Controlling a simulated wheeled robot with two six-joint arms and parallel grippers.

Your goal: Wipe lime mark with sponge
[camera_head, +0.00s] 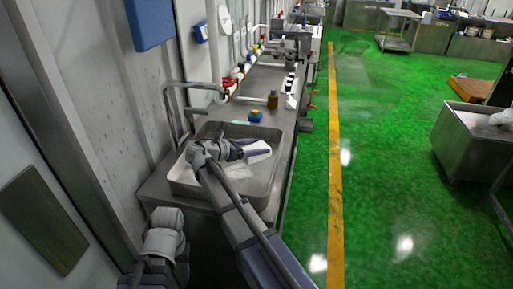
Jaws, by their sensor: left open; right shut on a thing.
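A steel sink basin (265,188) is set in the counter at the centre left. My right arm reaches over it. My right gripper (242,149) is shut on a small whitish block (259,148), which looks like the sponge, above the basin. Gripper and arm partly hide the block; I cannot tell whether it touches the basin. A pale, faint patch (226,180) on the basin floor may be the lime mark, and my arm partly covers it. My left gripper (165,222) is at the lower left, short of the counter; its fingers are hard to make out.
A curved tap pipe (168,105) rises at the basin's left by the wall. A blue and yellow item (255,115) and a small brown bottle (272,99) stand behind the basin. Green floor (385,180) is open at right, with a steel tub (470,145) beyond.

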